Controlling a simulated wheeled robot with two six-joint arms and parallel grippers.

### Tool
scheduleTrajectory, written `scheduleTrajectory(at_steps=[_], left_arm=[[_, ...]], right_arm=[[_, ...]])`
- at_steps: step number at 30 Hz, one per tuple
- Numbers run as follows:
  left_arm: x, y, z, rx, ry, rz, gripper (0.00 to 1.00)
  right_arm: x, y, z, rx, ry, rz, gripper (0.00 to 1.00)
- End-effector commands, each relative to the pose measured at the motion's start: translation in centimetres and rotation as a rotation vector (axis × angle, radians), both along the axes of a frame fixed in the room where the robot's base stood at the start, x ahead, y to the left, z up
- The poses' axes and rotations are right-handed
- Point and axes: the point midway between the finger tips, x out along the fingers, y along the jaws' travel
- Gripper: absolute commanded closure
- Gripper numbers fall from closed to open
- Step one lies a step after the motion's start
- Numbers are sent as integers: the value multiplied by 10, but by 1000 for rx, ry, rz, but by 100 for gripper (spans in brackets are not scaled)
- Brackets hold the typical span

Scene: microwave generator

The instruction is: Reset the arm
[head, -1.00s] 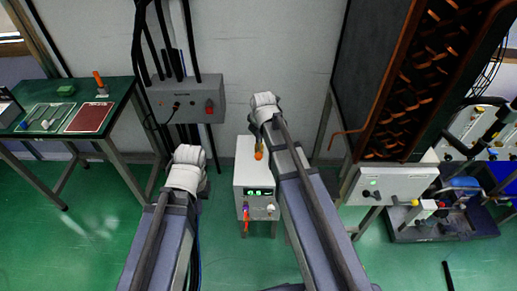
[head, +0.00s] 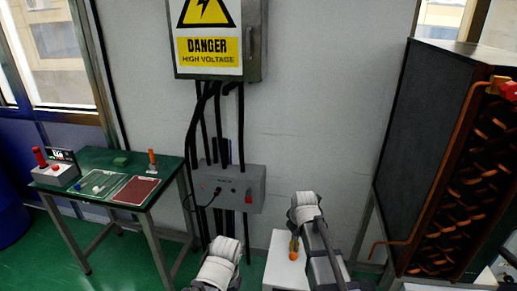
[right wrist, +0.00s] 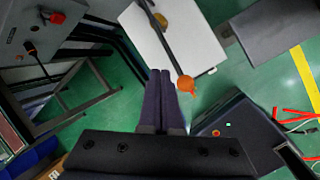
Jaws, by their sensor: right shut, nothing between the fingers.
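My right arm (head: 325,255) reaches in from the bottom in the head view, beside a white box (head: 282,268). My right gripper (right wrist: 161,72) shows clearly in the right wrist view, its two dark fingers together with nothing between them. A dark rod with an orange knob (right wrist: 186,85) crosses the top of that box. The orange knob (head: 293,256) also shows in the head view. My left arm (head: 220,268) is at the bottom centre; its gripper is not visible.
A grey control box (head: 232,187) with cables hangs on the wall below a danger sign (head: 210,45). A green table (head: 118,163) stands at the left. A dark cabinet with copper coils (head: 460,170) stands at the right.

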Motion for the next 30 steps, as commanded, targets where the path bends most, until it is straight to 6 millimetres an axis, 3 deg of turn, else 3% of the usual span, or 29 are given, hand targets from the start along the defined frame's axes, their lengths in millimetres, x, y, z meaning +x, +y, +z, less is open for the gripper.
scheduleTrajectory(at_steps=[5, 15, 24, 30], left_arm=[[0, 0, 1, 0, 0, 0, 100], [0, 0, 4, 0, 0, 0, 100], [0, 0, 7, 0, 0, 0, 100], [0, 0, 7, 0, 0, 0, 100]], right_arm=[[-34, 29, -3, 86, 50, -215, 100], [-133, 93, -9, 247, 179, -948, 100], [-210, 121, -8, 270, 189, -1545, 100], [-233, 127, -7, 264, 164, -1747, 100]])
